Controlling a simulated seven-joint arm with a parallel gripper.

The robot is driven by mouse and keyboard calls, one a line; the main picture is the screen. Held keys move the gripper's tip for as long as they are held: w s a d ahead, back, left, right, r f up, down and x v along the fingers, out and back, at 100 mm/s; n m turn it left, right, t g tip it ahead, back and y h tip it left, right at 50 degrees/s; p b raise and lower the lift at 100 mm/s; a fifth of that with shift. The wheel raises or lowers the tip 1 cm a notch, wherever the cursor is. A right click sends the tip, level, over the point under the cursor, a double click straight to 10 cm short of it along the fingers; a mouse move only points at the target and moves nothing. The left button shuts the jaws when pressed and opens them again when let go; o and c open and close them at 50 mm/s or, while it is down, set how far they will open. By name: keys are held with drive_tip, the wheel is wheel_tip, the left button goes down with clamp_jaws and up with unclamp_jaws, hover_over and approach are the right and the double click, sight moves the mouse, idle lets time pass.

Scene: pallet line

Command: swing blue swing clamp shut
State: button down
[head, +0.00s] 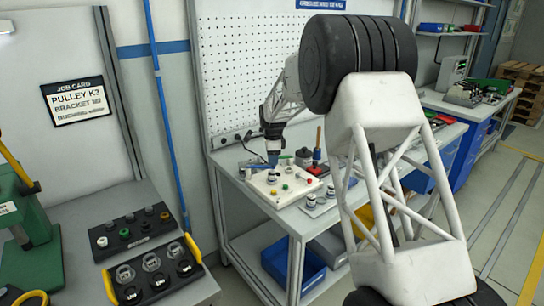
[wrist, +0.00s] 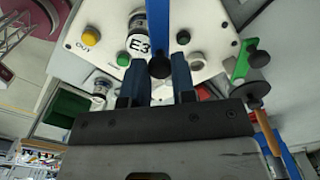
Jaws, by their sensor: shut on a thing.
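The blue swing clamp (wrist: 158,25) shows in the wrist view as a blue bar running down from the top edge, with a dark round knob (wrist: 159,66) at its near end. My gripper (wrist: 158,78) is shut on this clamp at the knob end, one finger on each side. The bar lies over the white fixture plate (wrist: 205,15). In the head view my gripper (head: 272,158) is low over the far left part of the plate (head: 262,187). The clamp's pivot is out of the wrist view, and I cannot tell its swing angle.
A cylinder marked E3 (wrist: 140,35) stands just left of the bar. A yellow button (wrist: 91,39) is farther left. A green clamp (wrist: 241,62) with black knobs is at the right.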

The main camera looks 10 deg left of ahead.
drive_tip(key=shift+s+m, duration=1.15)
drive_tip(key=shift+m, duration=0.15)
drive_tip(key=shift+a, duration=0.1)
drive_tip(key=c, duration=0.9)
unclamp_jaws()
drive_tip(key=shift+c, duration=0.2)
wheel_tip(320, 180, up, 8)
drive_tip(key=shift+f, duration=0.1)
